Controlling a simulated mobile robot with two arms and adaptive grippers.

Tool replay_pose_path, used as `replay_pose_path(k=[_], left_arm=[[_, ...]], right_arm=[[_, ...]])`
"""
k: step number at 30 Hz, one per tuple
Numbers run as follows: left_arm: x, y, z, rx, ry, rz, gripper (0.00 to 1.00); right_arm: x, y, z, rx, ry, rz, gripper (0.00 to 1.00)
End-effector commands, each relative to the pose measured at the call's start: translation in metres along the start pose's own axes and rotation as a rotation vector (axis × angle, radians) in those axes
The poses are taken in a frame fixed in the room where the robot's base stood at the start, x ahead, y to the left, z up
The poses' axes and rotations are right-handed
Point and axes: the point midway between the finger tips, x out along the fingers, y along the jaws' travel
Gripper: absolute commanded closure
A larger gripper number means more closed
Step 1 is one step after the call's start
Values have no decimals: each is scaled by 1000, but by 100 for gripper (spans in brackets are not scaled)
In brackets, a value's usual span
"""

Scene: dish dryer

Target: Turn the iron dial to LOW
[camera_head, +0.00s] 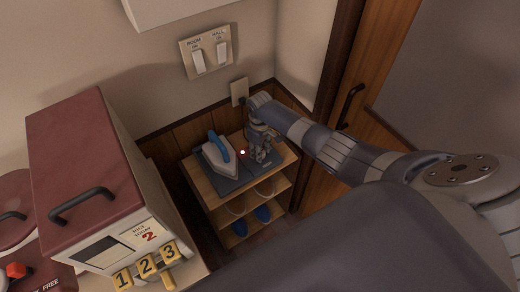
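A white iron with a blue handle (222,150) rests on a dark grey mat (234,183) on top of a small wooden shelf unit. My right arm comes in from the right, and its gripper (262,160) points down just right of the iron, over the right part of the mat. I see a gap between the gripper and the iron. The fingers are too small and dark to tell whether they are open or shut. A small bright dot with a red edge (242,152) shows between iron and gripper; I cannot tell what it is. No dial markings are readable. My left gripper is out of view.
Blue shoes (262,214) stand on a lower level of the shelf unit. A wall socket (240,92) and switch panel (207,52) are behind. A red-topped rice dispenser (85,150) stands left. A wooden door with a dark handle (351,103) is right.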

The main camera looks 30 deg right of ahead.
Motion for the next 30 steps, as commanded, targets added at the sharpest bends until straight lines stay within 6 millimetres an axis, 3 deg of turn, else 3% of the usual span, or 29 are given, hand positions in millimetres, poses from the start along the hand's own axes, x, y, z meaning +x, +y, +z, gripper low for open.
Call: replay_pose_path(k=[4, 5, 7, 8, 20, 26, 30], left_arm=[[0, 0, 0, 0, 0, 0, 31], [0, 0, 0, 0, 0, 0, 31], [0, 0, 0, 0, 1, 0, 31], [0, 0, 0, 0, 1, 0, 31], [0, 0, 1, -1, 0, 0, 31], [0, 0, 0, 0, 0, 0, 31], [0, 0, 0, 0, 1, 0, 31]], right_arm=[[1, 0, 0, -1, -1, 0, 90], [0, 0, 0, -1, -1, 0, 64], [0, 0, 0, -1, -1, -1, 48], [0, 0, 0, -1, -1, -1, 46], [-3, 0, 0, -2, 1, 0, 46], [-23, 1, -1, -3, 3, 1, 46], [-49, 1, -1, -3, 4, 1, 46]])
